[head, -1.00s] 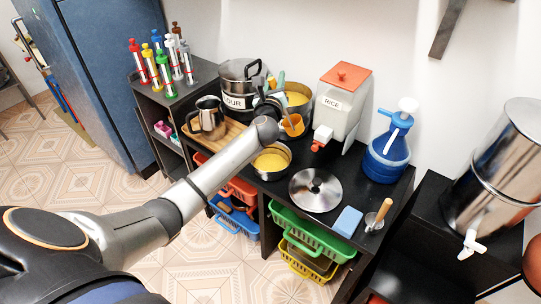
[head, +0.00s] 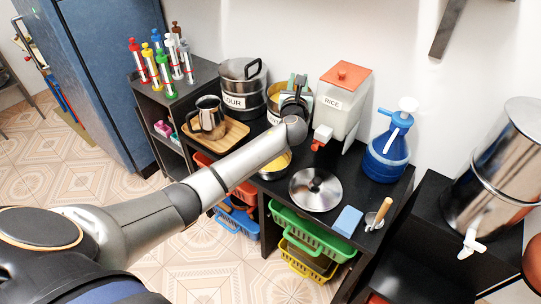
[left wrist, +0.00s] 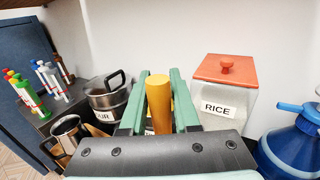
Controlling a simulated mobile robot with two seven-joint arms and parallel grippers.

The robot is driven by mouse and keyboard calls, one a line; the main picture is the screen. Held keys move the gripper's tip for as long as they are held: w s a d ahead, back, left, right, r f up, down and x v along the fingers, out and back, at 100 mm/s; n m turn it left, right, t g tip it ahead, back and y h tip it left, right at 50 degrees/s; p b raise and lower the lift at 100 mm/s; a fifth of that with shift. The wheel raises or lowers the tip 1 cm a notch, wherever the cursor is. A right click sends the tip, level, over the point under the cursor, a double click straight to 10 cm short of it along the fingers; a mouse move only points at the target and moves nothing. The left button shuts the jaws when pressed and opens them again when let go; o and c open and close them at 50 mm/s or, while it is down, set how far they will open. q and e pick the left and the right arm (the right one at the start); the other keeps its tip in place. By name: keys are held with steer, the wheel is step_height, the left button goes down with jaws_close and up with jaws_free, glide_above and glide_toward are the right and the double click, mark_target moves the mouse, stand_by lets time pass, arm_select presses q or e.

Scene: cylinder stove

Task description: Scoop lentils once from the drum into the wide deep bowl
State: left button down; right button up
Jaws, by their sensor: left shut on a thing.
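My left gripper (head: 296,84) is over the lentil drum (head: 275,119), a steel drum with a partly hidden label and yellow contents at its left side. In the left wrist view my gripper's green fingers (left wrist: 158,100) are shut on the orange-yellow handle of the scoop (left wrist: 158,108). The scoop's cup is hidden in both current views, so I cannot tell how deep it sits or what it holds. My right gripper is not in view.
The flour drum (head: 240,90) stands left of the lentil drum, and the rice dispenser (head: 340,100) stands close on the right. A steel jug (head: 210,118) on a wooden board, a steel lid (head: 315,188), a blue sponge (head: 348,221) and a blue water jug (head: 388,155) share the counter.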

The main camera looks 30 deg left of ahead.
arm_select(q)
steer(key=shift+r, duration=1.55)
